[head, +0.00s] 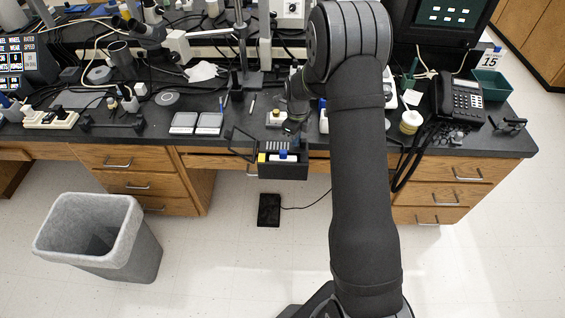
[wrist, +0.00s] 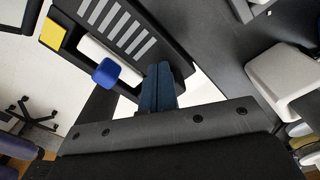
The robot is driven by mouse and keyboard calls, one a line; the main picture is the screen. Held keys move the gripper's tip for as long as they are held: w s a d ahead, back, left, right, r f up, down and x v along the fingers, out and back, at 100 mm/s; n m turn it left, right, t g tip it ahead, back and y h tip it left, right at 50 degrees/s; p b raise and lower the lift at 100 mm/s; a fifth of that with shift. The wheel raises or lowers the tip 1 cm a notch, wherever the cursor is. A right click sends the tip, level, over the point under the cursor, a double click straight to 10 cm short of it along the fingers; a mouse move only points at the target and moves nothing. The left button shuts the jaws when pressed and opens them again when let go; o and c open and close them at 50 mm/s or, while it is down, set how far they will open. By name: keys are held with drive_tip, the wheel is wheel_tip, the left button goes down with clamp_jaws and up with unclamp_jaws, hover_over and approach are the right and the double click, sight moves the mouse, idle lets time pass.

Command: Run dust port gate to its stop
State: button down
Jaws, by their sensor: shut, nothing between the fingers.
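The dust port is a dark box (head: 291,173) at the bench's front edge. In the wrist view its dark housing (wrist: 163,43) has a row of pale slots (wrist: 117,27) and a yellow patch (wrist: 53,34). The gate appears to be the white slide (wrist: 93,47) with a blue knob (wrist: 107,72); the knob also shows in the head view (head: 283,155). My gripper (wrist: 158,70) is shut and empty, its dark blue fingers right of the knob with a gap between. In the head view my gripper (head: 293,128) is just above the box; its fingertips are hard to make out.
A dark bent frame (head: 240,143) stands left of the box. A grey bin (head: 95,235) and a black pedal (head: 269,210) are on the floor.

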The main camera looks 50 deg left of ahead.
drive_tip(key=shift+s+a, duration=0.55)
wheel_tip(320, 180, up, 7)
idle(0.7)
wheel_tip(320, 180, down, 7)
drive_tip(key=shift+r, duration=0.15)
drive_tip(key=shift+f, duration=0.2)
drive_tip(key=shift+w+d, duration=0.2)
drive_tip(key=shift+r, duration=0.15)
idle(0.3)
